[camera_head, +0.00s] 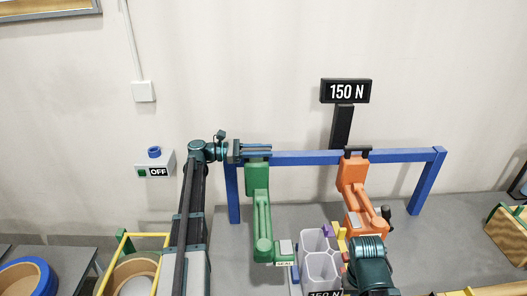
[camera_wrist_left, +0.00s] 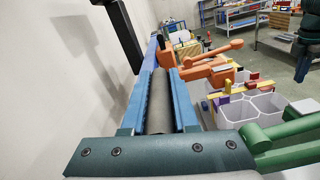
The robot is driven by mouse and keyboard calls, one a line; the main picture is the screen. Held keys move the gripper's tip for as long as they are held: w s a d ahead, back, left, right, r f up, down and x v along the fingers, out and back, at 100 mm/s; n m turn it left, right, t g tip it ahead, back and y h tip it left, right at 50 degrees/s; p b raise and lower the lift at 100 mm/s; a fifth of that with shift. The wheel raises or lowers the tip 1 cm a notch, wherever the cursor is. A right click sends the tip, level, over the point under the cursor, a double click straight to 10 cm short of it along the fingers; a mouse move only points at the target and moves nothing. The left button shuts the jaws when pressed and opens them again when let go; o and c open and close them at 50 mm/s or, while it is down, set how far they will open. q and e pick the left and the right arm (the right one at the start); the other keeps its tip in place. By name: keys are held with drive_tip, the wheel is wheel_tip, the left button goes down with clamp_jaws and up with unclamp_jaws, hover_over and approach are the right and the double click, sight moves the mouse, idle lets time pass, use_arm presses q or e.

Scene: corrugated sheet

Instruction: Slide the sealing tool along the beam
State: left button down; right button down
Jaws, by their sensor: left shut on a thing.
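The green sealing tool (camera_head: 262,205) hangs from the left part of the blue beam (camera_head: 300,157), with its lower end and SEAL label (camera_head: 285,263) down to the right. My left gripper (camera_head: 257,148) is at the tool's top, at beam height, shut on its handle. In the left wrist view, a grey rod (camera_wrist_left: 159,105) lies between the two blue fingers, and green tool parts (camera_wrist_left: 290,130) show at right. An orange tool (camera_head: 352,178) hangs further right on the beam. My right arm shows at lower right; its fingers are hidden.
White cups (camera_head: 314,250) stand between the tools, below the beam. A display (camera_head: 346,91) reading 150 N stands behind the beam. A wall box (camera_head: 154,164) reads OFF. The beam between the green and orange tools looks clear.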

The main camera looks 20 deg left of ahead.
idle(0.5)
use_arm(q)
drive_tip(key=x, duration=2)
drive_tip(key=shift+w+d, duration=0.1)
drive_tip(key=shift+d, duration=0.05)
drive_tip(key=c, duration=0.7)
unclamp_jaws()
drive_tip(key=shift+d, duration=0.15)
drive_tip(key=v, duration=1.4)
drive_tip(key=shift+w, duration=0.1)
